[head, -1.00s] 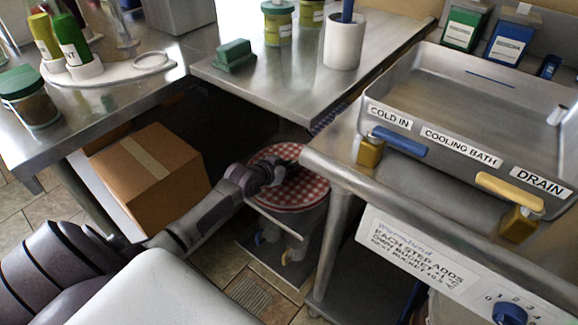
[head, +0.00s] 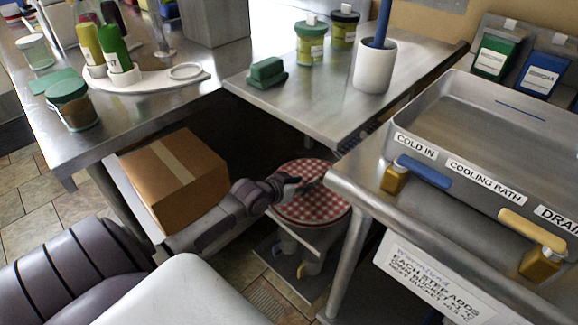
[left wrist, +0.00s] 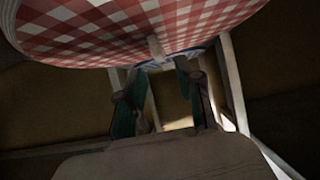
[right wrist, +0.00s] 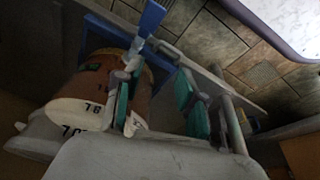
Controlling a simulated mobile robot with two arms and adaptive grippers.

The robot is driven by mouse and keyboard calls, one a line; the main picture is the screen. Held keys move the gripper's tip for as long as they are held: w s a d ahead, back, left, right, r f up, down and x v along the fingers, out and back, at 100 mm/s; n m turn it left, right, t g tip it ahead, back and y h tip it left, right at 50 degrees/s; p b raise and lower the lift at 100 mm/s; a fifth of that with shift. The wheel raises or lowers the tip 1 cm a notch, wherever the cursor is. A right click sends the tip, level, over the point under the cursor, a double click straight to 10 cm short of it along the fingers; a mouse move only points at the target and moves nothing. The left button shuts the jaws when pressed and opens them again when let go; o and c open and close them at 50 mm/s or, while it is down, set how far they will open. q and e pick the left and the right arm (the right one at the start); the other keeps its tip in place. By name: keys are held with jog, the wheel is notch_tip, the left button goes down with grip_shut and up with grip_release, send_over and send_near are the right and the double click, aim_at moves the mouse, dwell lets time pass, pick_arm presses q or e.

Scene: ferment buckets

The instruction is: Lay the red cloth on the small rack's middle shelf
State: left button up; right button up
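The red-and-white checkered cloth (head: 318,205) lies as a round, flat shape under the steel counters in the head view. It fills the top of the left wrist view (left wrist: 130,30). My left gripper (head: 312,184) is at the cloth in the head view. In the left wrist view its fingers (left wrist: 160,95) are apart, with the cloth's edge just beyond them and nothing clearly held. Pale posts (left wrist: 235,85) there may belong to the small rack; I cannot tell which shelf is which. My right gripper (right wrist: 158,100) is open in the right wrist view and outside the head view.
A cardboard box (head: 175,180) stands left of the cloth under the counter. A steel table leg (head: 349,265) stands close on the right, and the counter edge (head: 300,130) overhangs. A bucket with number markings (right wrist: 95,90) is near my right gripper.

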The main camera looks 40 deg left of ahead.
pick_arm(q)
jog(key=p+v, duration=0.1)
jog(key=v, duration=0.5)
jog(key=shift+s, duration=0.1)
pick_arm(e)
jog(key=f, duration=0.3)
jog(key=s+f, duration=0.1)
jog(key=f, duration=0.1)
jog(key=shift+s+f, duration=0.1)
jog(key=shift+f, duration=0.3)
